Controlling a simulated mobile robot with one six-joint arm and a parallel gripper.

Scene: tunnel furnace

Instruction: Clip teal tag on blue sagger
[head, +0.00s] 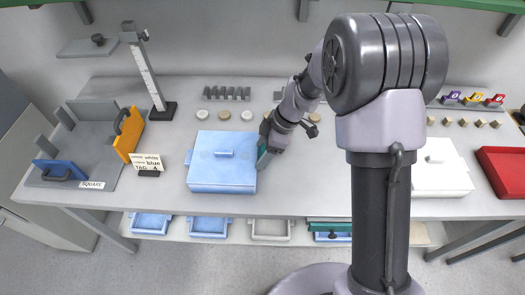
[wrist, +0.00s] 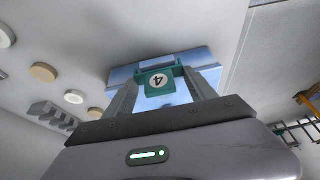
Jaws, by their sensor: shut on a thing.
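The blue sagger (head: 222,178) is a light blue lidded box with a small handle on top, standing on the bench left of centre. My gripper (head: 264,150) is at its right side, shut on the teal tag (head: 262,158). In the wrist view the tag (wrist: 160,84) shows a white disc with a 4, upside down, between the two fingers. The blue sagger (wrist: 205,60) is just beyond the tag there. I cannot tell whether the tag touches the sagger's wall. My gripper hides part of the sagger in the wrist view.
A card (head: 147,164) naming white, blue and TAG 4 stands left of the sagger. An orange plate (head: 128,135) and a height post (head: 152,80) stand farther left. Small discs (head: 224,115) lie behind. A white sagger (head: 440,180) and red tray (head: 503,170) are at right.

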